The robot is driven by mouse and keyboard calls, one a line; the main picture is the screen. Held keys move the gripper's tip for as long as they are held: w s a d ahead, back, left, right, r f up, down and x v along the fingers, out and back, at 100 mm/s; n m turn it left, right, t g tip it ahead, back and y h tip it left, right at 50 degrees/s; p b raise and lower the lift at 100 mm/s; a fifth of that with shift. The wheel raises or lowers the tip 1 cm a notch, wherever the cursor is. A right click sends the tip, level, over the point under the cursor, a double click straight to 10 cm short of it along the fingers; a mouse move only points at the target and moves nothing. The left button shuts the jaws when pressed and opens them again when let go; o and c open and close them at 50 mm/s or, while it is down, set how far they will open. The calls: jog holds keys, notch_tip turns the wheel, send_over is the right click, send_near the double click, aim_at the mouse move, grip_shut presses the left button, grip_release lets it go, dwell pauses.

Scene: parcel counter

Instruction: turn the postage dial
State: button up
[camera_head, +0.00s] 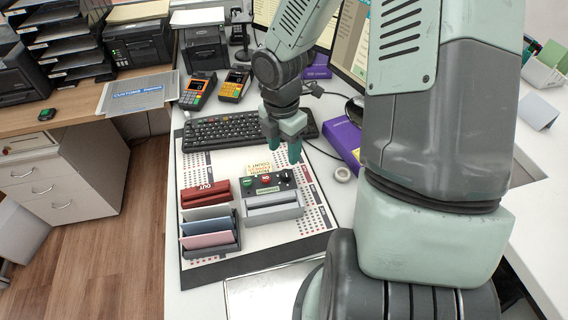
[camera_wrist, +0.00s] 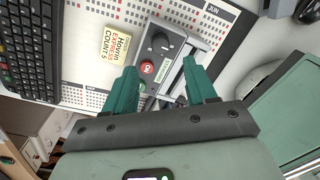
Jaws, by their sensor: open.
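The postage dial (camera_wrist: 160,44) is a dark round knob at the upper end of a dark grey control box (camera_wrist: 170,62) in the wrist view. A red button (camera_wrist: 147,67) sits beside it, and a green button (camera_wrist: 138,86) is partly covered by a finger. In the head view the box (camera_head: 242,192) stands on the calendar mat, with the dial (camera_head: 284,177) at its right end. My gripper (camera_head: 284,152) is open, its teal fingers pointing down above and behind the box. In the wrist view the gripper (camera_wrist: 160,66) has nothing between its fingers; they look apart from the dial.
A yellow note card (camera_head: 259,169) stands behind the box, and a grey slotted tray (camera_head: 272,212) in front. A red OUT holder (camera_head: 205,195) and an envelope rack (camera_head: 238,246) are left. A keyboard (camera_head: 225,128) lies behind; a tape roll (camera_head: 342,174) lies right.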

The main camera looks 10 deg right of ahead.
aim_at(286, 172)
jog(key=f, duration=0.8)
jog(key=shift+s+d, duration=0.1)
jog(key=shift+s, duration=0.1)
grip_shut()
